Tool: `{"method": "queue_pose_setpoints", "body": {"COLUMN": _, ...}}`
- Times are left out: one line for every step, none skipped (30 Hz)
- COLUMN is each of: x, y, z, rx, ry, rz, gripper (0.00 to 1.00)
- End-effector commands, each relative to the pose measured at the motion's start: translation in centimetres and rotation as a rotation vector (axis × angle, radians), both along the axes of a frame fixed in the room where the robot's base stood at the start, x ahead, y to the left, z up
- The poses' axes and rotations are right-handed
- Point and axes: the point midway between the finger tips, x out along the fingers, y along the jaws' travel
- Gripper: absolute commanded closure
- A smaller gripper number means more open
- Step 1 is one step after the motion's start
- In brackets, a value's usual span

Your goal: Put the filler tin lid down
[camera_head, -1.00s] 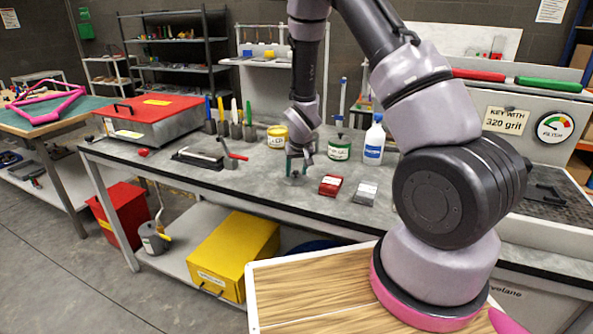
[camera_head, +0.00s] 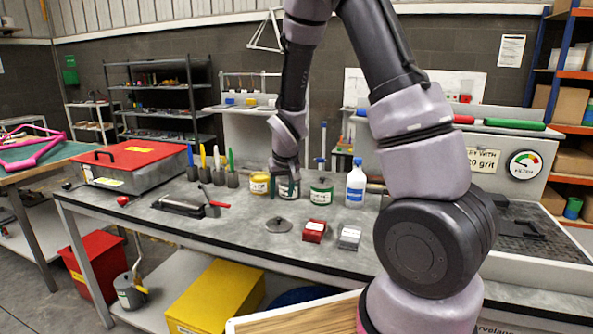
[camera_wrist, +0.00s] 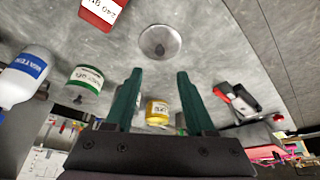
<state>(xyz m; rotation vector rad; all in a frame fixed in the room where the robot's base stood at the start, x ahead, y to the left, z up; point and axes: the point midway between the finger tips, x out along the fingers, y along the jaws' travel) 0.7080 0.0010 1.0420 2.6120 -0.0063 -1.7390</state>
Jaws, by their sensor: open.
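The filler tin lid, a round grey metal disc with a dark knob (camera_head: 278,225), lies flat on the grey bench top, knob up. In the wrist view the lid (camera_wrist: 160,46) shows beyond my fingertips, apart from them. My gripper (camera_head: 286,194) is above the bench, with its dark green fingers (camera_wrist: 158,75) spread and nothing between them. A yellow-labelled tin (camera_head: 259,184) stands just left of my gripper in the head view; it also shows in the wrist view (camera_wrist: 157,111). A green-labelled tin (camera_head: 321,193) stands to the right. I cannot read which tin is filler.
A red block (camera_head: 314,231) and a grey block (camera_head: 349,237) lie right of the lid. A white bottle (camera_head: 355,184) stands behind them. A black tool with a red handle (camera_head: 183,206) lies to the left. The bench front between this tool and the lid is clear.

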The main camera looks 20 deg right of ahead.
Motion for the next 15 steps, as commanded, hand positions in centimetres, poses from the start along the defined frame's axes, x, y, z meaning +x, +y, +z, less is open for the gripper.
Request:
{"method": "queue_pose_setpoints", "body": {"x": 0.0, "y": -0.1, "z": 0.3, "rx": 0.002, "ry": -0.002, "rz": -0.003, "gripper": 0.45}}
{"method": "queue_pose_setpoints", "body": {"x": -0.1, "y": -0.1, "z": 0.7, "rx": 0.006, "ry": -0.003, "rz": -0.007, "gripper": 0.45}}
{"method": "queue_pose_setpoints", "body": {"x": -0.2, "y": -0.3, "z": 1.3, "rx": 0.013, "ry": -0.007, "rz": -0.015, "gripper": 0.45}}
{"method": "queue_pose_setpoints", "body": {"x": -0.3, "y": -0.5, "z": 2.1, "rx": 0.020, "ry": -0.011, "rz": -0.023, "gripper": 0.45}}
{"method": "queue_pose_setpoints", "body": {"x": -0.5, "y": -0.7, "z": 3.0, "rx": 0.029, "ry": -0.014, "rz": -0.034, "gripper": 0.45}}
{"method": "queue_pose_setpoints", "body": {"x": -0.8, "y": -1.1, "z": 4.4, "rx": 0.044, "ry": -0.020, "rz": -0.050, "gripper": 0.45}}
{"method": "queue_pose_setpoints", "body": {"x": -1.2, "y": -1.4, "z": 5.6, "rx": 0.056, "ry": -0.025, "rz": -0.063, "gripper": 0.45}}
{"method": "queue_pose_setpoints", "body": {"x": -1.7, "y": -1.8, "z": 7.0, "rx": 0.070, "ry": -0.031, "rz": -0.079, "gripper": 0.45}}
{"method": "queue_pose_setpoints", "body": {"x": -2.4, "y": -2.3, "z": 8.8, "rx": 0.090, "ry": -0.039, "rz": -0.098, "gripper": 0.45}}
{"method": "queue_pose_setpoints", "body": {"x": -3.0, "y": -2.7, "z": 10.3, "rx": 0.105, "ry": -0.044, "rz": -0.114, "gripper": 0.45}}
{"method": "queue_pose_setpoints", "body": {"x": -3.8, "y": -3.0, "z": 11.6, "rx": 0.121, "ry": -0.050, "rz": -0.129, "gripper": 0.45}}
{"method": "queue_pose_setpoints", "body": {"x": -4.8, "y": -3.5, "z": 13.3, "rx": 0.140, "ry": -0.056, "rz": -0.146, "gripper": 0.45}}
{"method": "queue_pose_setpoints", "body": {"x": -5.6, "y": -3.8, "z": 14.6, "rx": 0.155, "ry": -0.062, "rz": -0.158, "gripper": 0.45}}
{"method": "queue_pose_setpoints", "body": {"x": -6.4, "y": -4.2, "z": 15.8, "rx": 0.169, "ry": -0.067, "rz": -0.171, "gripper": 0.45}}
{"method": "queue_pose_setpoints", "body": {"x": -7.6, "y": -4.6, "z": 17.3, "rx": 0.187, "ry": -0.075, "rz": -0.184, "gripper": 0.45}}
